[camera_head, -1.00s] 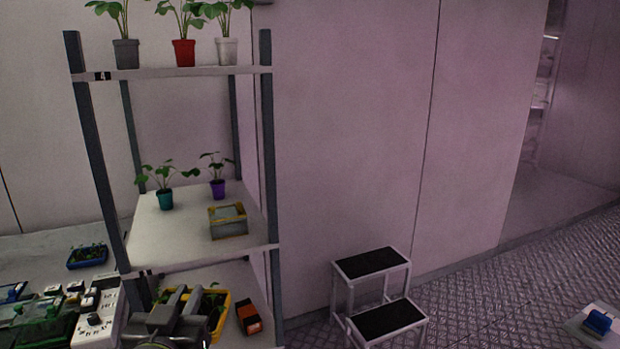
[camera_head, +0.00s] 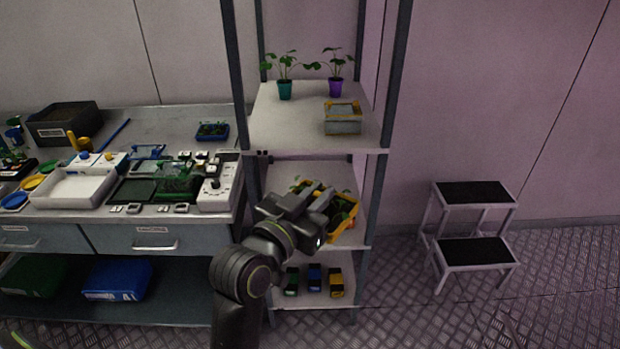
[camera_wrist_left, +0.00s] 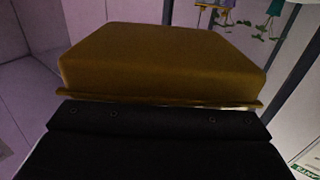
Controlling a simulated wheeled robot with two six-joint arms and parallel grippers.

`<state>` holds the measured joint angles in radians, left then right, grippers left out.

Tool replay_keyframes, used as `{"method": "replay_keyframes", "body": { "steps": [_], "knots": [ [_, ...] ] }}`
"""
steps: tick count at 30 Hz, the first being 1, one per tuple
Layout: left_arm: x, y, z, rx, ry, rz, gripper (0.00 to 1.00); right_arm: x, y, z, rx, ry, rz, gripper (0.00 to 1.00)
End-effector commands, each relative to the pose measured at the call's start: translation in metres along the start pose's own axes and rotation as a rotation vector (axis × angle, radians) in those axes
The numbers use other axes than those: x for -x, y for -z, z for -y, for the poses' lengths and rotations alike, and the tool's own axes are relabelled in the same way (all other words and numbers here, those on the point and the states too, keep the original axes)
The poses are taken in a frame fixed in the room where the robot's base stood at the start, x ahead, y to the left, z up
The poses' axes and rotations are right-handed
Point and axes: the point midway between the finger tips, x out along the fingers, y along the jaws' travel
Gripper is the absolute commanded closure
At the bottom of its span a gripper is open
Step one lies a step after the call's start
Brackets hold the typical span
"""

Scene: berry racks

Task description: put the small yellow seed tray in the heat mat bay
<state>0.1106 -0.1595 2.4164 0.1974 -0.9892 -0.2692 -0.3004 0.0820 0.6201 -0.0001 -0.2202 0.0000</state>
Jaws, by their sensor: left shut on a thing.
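My left gripper (camera_head: 312,222) is shut on the yellow seed tray (camera_head: 346,227), which has green seedlings in it. The tray shows in front of the rack's middle shelf; I cannot tell whether it clears the shelf. In the left wrist view the yellow tray's smooth outer side (camera_wrist_left: 160,62) and rim fill the middle, right at the dark gripper. On the workbench at left, a dark flat panel (camera_head: 133,192) lies beside a white box with a dial (camera_head: 217,190); I cannot tell for certain which spot is the heat mat bay. My right gripper is out of view.
The rack's upper shelf (camera_head: 276,128) holds two potted plants and a grey, yellow-rimmed box (camera_head: 342,118). The bench holds a white tray (camera_head: 70,189), a blue tray (camera_head: 212,131) and a black crate (camera_head: 64,122). A step stool (camera_head: 472,225) stands right.

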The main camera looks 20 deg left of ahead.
Motion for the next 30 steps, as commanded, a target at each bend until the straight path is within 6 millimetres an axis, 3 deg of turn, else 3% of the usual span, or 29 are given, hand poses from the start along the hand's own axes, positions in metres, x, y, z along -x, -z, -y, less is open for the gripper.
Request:
{"method": "replay_keyframes", "body": {
  "steps": [30],
  "knots": [
    [0.015, -0.075, -0.142, 0.003, -0.832, 0.0, 1.0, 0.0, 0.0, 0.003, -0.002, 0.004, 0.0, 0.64]
  ]
}}
